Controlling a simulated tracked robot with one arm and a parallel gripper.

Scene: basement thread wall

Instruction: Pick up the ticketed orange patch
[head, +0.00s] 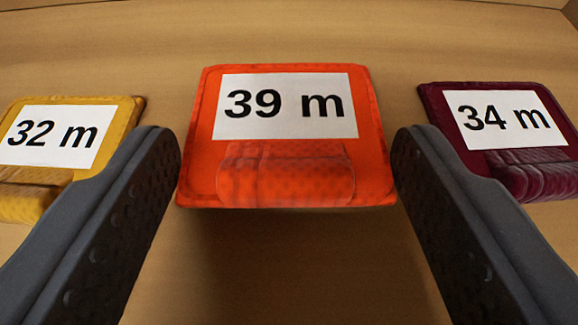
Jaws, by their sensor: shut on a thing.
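The orange patch (202,140) is in the middle of the head view. It carries a white ticket reading "39 m" (285,105) and has a rolled or folded orange part below the ticket. My gripper (287,165) has one dark finger at each side of the patch and is shut on it. The fingertips are at its left and right lower edges. A shadow lies on the wooden surface below the patch. I cannot tell how far the patch is from the surface.
A yellow patch with a "32 m" ticket (52,137) lies at the left, partly behind my left finger. A dark maroon patch with a "34 m" ticket (505,119) lies at the right. Bare wood (290,35) shows behind them, up to a raised edge at the top.

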